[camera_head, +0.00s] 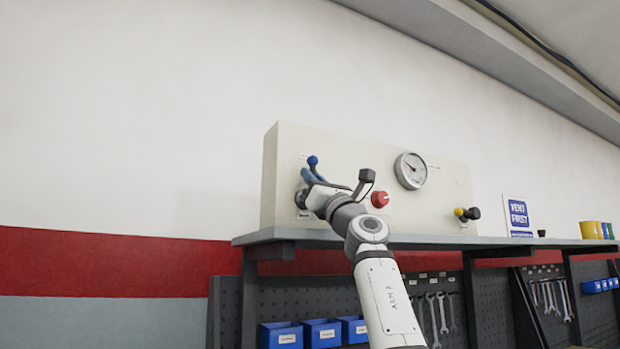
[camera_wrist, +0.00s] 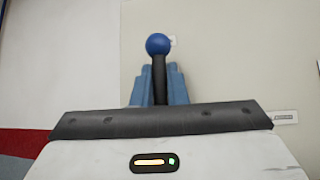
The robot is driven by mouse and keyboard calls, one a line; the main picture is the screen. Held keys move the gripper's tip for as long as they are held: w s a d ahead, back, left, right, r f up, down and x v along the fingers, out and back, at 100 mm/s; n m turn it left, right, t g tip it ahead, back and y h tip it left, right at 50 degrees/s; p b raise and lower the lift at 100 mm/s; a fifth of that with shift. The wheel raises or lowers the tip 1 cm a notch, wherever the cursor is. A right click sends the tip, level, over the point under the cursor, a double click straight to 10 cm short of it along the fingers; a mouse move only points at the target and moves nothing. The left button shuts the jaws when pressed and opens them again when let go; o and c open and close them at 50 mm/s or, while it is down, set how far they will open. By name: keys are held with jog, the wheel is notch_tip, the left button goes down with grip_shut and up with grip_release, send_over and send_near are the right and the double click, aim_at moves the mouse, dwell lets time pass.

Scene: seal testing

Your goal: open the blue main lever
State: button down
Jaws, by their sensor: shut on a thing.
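The blue main lever has a round blue knob (camera_head: 313,160) on a dark stem, at the left of the pale test panel (camera_head: 340,150). In the wrist view the knob (camera_wrist: 158,44) stands upright, with its dark stem (camera_wrist: 159,80) between the blue fingers. My gripper (camera_head: 310,174) reaches the lever from the front right. In the wrist view my gripper (camera_wrist: 158,72) is shut on the stem just below the knob. The base of the lever is hidden behind my gripper and wrist.
A red knob (camera_head: 380,199), a round gauge (camera_head: 410,170) and a yellow and black valve handle (camera_head: 467,213) sit to the right on the panel. The panel stands on a grey shelf (camera_head: 420,241). A "VENT FIRST" sign (camera_head: 518,215) stands farther right.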

jog(key=shift+w+a+f, duration=0.1)
jog(key=shift+w+f, duration=0.05)
jog(key=shift+f, duration=0.1)
jog(key=c, duration=1.9)
grip_release()
jog(key=shift+o, duration=0.8)
jog(key=shift+s, duration=0.2)
jog(key=shift+o, duration=1.4)
jog(key=shift+w+r, duration=0.1)
jog(key=b+v, duration=0.8)
jog(key=b, duration=0.1)
jog(key=shift+r, duration=0.1)
